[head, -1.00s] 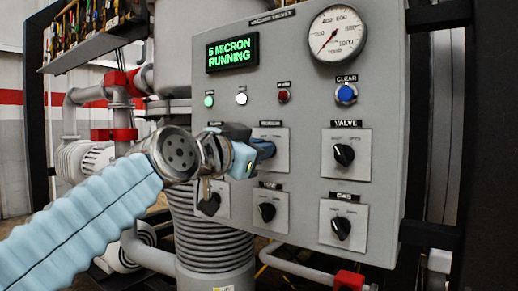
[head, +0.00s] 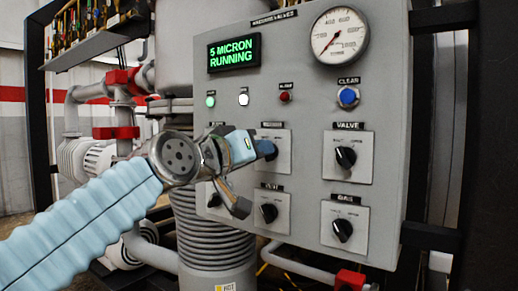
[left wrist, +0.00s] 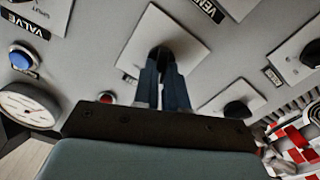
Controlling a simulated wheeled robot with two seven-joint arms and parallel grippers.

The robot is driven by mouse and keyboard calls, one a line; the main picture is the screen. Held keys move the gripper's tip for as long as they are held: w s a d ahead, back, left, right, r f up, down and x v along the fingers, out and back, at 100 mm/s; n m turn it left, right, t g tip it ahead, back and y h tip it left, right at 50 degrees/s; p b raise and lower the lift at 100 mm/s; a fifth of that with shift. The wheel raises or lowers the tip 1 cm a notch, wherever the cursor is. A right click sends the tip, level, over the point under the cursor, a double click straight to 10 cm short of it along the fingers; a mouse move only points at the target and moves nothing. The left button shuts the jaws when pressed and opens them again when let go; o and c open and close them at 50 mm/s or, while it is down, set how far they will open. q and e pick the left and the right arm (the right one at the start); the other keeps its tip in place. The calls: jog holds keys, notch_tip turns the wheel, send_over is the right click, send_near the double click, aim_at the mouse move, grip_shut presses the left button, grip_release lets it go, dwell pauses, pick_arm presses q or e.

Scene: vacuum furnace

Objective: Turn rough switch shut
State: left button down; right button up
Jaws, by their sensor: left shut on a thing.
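The grey control panel (head: 300,90) fills the middle of the head view, with rotary switches on light square plates. My left gripper (head: 266,149) is at the middle switch of the upper row. In the left wrist view its two dark fingers (left wrist: 163,85) are close together on that switch's black knob (left wrist: 160,55), and the square plate (left wrist: 185,35) lies behind. I take this to be the rough switch, but its label (head: 272,125) is too small to read. The fingers partly hide the knob, so its exact angle is unclear. My right gripper is not in view.
The valve switch (head: 345,157) is to the right. Below are the gas switch (head: 342,229) and another switch (head: 268,212). A green display (head: 234,53) reads "5 MICRON RUNNING". Above are a pressure gauge (head: 340,34) and a blue clear button (head: 348,96).

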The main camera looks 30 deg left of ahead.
pick_arm(q)
jog(key=shift+n, duration=0.6)
jog(key=c, duration=1.2)
grip_release()
jog(key=shift+s, duration=0.1)
jog(key=s, duration=0.4)
jog(key=s+b, duration=0.1)
jog(key=s, duration=0.4)
jog(key=s+a+b, duration=0.1)
jog(key=s, duration=0.3)
jog(key=shift+s, duration=0.3)
